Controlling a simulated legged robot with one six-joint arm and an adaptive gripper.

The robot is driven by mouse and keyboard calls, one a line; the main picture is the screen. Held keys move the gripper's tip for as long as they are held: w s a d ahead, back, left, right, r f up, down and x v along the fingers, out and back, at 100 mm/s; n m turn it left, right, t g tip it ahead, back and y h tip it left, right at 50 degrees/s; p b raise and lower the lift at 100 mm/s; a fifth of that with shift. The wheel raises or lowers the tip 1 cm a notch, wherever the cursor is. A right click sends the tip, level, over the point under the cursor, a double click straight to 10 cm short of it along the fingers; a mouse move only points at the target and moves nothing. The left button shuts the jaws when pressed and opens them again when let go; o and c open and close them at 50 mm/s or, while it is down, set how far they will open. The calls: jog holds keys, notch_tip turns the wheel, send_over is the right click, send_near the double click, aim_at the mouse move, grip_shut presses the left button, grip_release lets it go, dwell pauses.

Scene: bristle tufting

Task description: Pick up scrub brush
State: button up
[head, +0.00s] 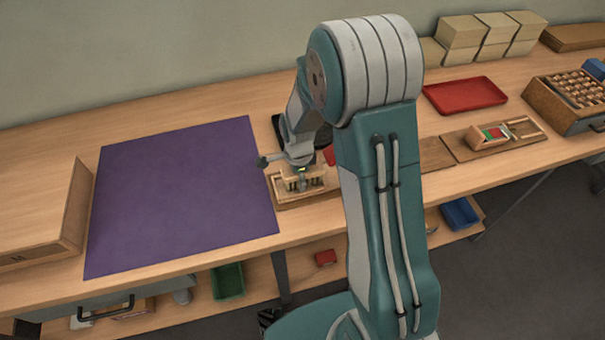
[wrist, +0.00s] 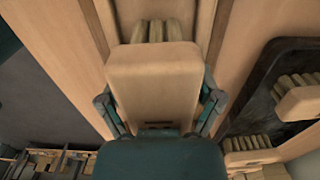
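The scrub brush (wrist: 153,80) is a pale wooden block with cream bristle tufts showing past its far end in the wrist view. My gripper (wrist: 160,104) has one teal finger close along each side of the block. Whether the fingers press on it or stand slightly apart is not clear. In the head view my gripper (head: 301,168) points down at the brush (head: 304,182), which is over a shallow wooden tray (head: 290,202) right of the purple mat. The fingertips are partly hidden by the block.
A purple mat (head: 180,195) lies left, beside a wooden box (head: 40,205). A dark tray (wrist: 262,82) with another brush (wrist: 305,100) is close by on the right in the wrist view. A red tray (head: 465,95) and a wooden crate (head: 570,105) stand farther right.

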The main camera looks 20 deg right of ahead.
jog(key=c, duration=0.5)
